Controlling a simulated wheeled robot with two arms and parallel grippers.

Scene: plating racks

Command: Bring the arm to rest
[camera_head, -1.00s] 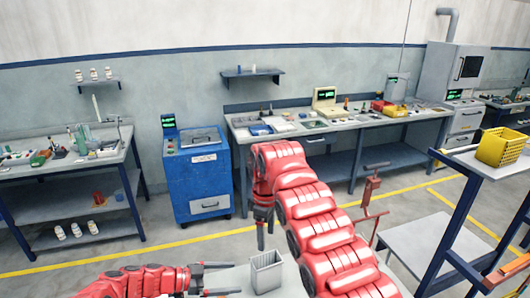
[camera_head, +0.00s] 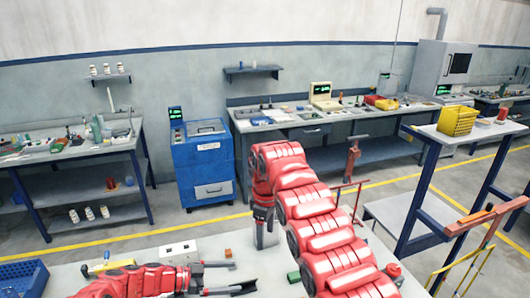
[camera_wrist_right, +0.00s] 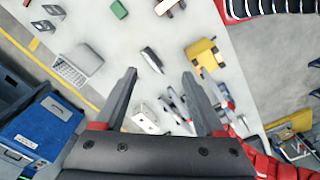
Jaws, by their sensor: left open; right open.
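My right arm reaches in from the lower right of the head view. Its gripper (camera_head: 263,238) points down over the pale table (camera_head: 130,258). In the right wrist view its two fingers (camera_wrist_right: 158,78) stand apart with nothing gripped between them, and several small objects lie beyond them. My left gripper (camera_head: 238,277) comes in low from the left in the head view. Its fingers are spread, and it looks empty above the table.
A white box (camera_head: 178,251), an orange block (camera_head: 228,253) and a blue crate (camera_head: 22,277) are on the table. A blue cabinet (camera_head: 203,165) stands behind. Floor shows between table and benches.

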